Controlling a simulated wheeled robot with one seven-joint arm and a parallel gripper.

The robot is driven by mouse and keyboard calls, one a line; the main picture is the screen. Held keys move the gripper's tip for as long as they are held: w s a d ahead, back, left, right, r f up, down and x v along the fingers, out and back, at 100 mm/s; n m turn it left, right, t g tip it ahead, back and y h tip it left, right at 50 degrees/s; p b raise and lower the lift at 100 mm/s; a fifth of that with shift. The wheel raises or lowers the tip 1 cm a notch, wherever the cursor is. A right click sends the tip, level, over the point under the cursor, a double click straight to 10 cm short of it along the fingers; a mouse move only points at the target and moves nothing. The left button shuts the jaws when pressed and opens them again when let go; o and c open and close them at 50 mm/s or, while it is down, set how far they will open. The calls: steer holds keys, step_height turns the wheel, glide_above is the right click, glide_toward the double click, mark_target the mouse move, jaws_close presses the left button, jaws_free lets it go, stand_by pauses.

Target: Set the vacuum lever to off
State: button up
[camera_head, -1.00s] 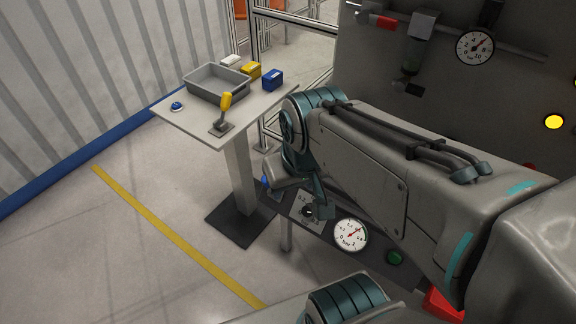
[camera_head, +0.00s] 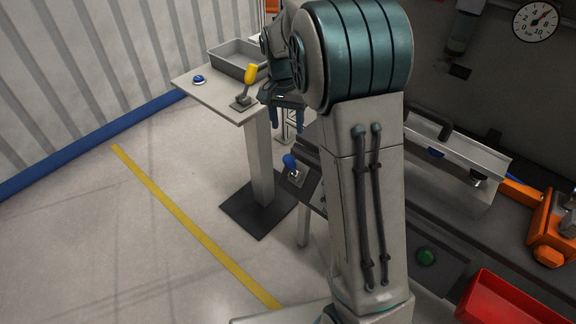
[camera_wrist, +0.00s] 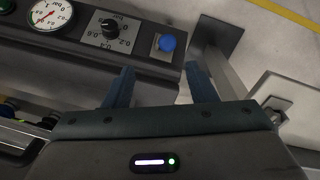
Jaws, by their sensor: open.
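A blue-knobbed lever (camera_head: 290,163) stands on a small plate at the left end of the dark console. In the wrist view the blue knob (camera_wrist: 167,43) shows from above, just beyond my fingertips and between their lines. A second lever with a yellow handle (camera_head: 250,76) stands tilted on the side table. I can read no label on either lever. My gripper (camera_head: 286,113) is open and empty, above the console's left end, in front of the side table. Its two fingers (camera_wrist: 158,72) point toward the blue knob without visible contact.
The console (camera_wrist: 68,45) carries a black rotary knob (camera_wrist: 109,28) and a round gauge (camera_wrist: 49,14) beside the blue knob. The side table (camera_head: 196,88) holds a grey bin (camera_head: 222,60) and blue button (camera_head: 199,80). A red bin (camera_head: 515,300) is at lower right.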

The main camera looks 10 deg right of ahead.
mark_target(288, 156)
steer(key=shift+m, duration=0.3)
steer(key=f, duration=0.5)
steer(key=w+f, duration=0.1)
steer(key=f, duration=1.1)
steer(key=shift+w+d+b, duration=0.2)
steer(key=shift+d+b, duration=0.1)
steer(key=shift+d, duration=0.1)
jaws_close()
